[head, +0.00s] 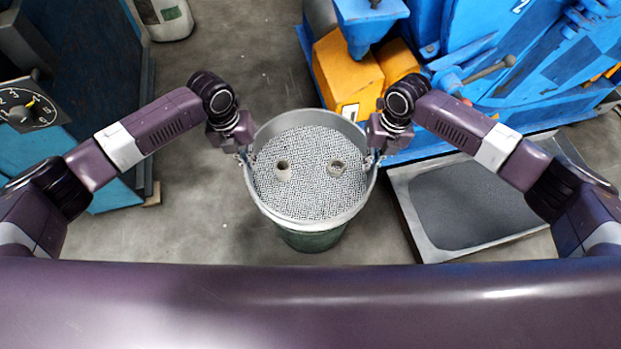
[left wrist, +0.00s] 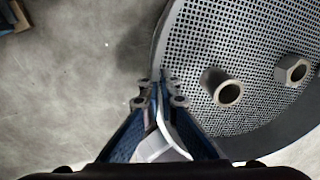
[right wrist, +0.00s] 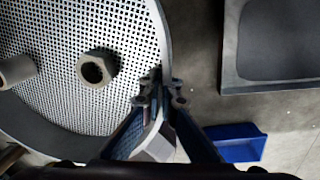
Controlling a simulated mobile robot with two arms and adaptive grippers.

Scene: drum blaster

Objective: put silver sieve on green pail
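The silver sieve (head: 310,195) is a round pan with a perforated floor, and two small metal fittings lie in it. The green pail (head: 312,240) shows below the sieve's near edge; its rim is hidden, so I cannot tell whether they touch. My left gripper (head: 245,158) is shut on the sieve's left rim, and the left wrist view shows its fingers (left wrist: 160,90) pinching that rim. My right gripper (head: 374,158) is shut on the right rim, as the fingers (right wrist: 160,92) in the right wrist view show.
A grey tray (head: 408,205) with a dark inside lies on the floor at the right. A blue machine (head: 470,70) with a yellow block (head: 345,72) stands behind. A dial gauge (head: 28,108) is at the left. Floor (head: 200,215) left of the pail is clear.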

